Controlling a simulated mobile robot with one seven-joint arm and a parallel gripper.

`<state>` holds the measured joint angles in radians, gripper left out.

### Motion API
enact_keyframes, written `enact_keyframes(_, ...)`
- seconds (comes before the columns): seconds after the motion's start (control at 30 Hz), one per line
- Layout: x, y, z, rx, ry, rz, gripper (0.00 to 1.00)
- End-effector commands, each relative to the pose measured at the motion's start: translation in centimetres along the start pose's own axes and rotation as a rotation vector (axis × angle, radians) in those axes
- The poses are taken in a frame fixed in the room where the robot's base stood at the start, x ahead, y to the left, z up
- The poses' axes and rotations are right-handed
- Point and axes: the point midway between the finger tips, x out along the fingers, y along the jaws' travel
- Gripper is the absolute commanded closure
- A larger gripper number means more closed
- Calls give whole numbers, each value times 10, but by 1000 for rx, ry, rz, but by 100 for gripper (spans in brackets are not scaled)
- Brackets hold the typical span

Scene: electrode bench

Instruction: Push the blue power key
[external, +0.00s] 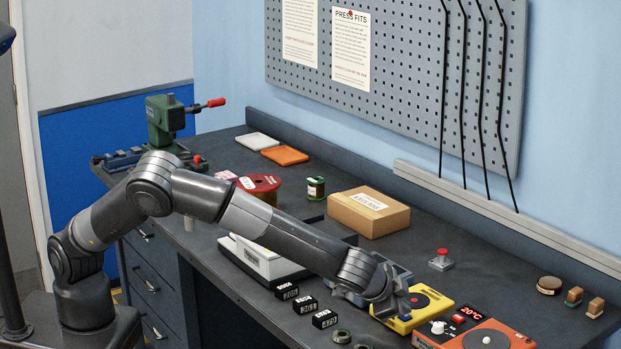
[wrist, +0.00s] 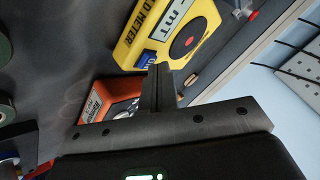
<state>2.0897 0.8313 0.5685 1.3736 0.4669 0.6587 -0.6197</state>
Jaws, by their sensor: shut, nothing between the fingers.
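The yellow meter (external: 428,301) lies near the front edge of the bench, partly hidden by my gripper in the external view. In the wrist view the yellow meter (wrist: 188,18) shows a black disc and an "MT" label. In the external view my gripper (external: 397,308) is low over the meter.
An orange hot plate (external: 512,336) with a red "20°C" display stands right of the meter. A red push button (external: 441,254) is behind it. A cardboard box (external: 368,213), a white scale (external: 262,262) and black numbered blocks (external: 305,304) stand to the left.

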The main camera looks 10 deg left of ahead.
Motion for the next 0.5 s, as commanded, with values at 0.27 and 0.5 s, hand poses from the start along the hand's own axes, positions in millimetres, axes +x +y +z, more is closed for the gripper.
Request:
enact_keyframes(0.27,-8,-6,-6,-1,0,0,100)
enact_keyframes(0.5,-9,-7,-6,0,0,0,100)
